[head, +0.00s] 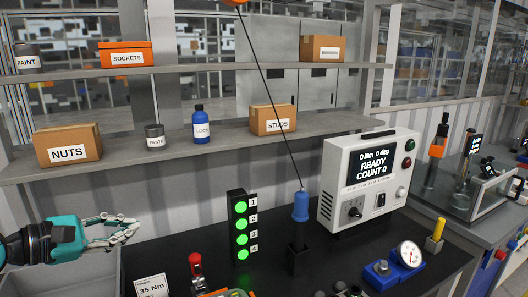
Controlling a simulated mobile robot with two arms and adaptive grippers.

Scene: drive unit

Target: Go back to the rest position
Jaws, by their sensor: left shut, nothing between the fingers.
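My left gripper (122,231) comes in from the left edge of the head view. It is teal and black with grey fingers. Its fingers are closed together and hold nothing. It hangs above the left end of the black bench top, below the shelf and clear of the objects there. My right gripper does not show in this view.
A black bench (180,245) carries a green light stack (242,226), a white controller box (366,182) reading READY, and a blue tool (301,206) on a cable. Shelves (205,136) above hold boxes and bottles. A gauge (410,254) sits at front right.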

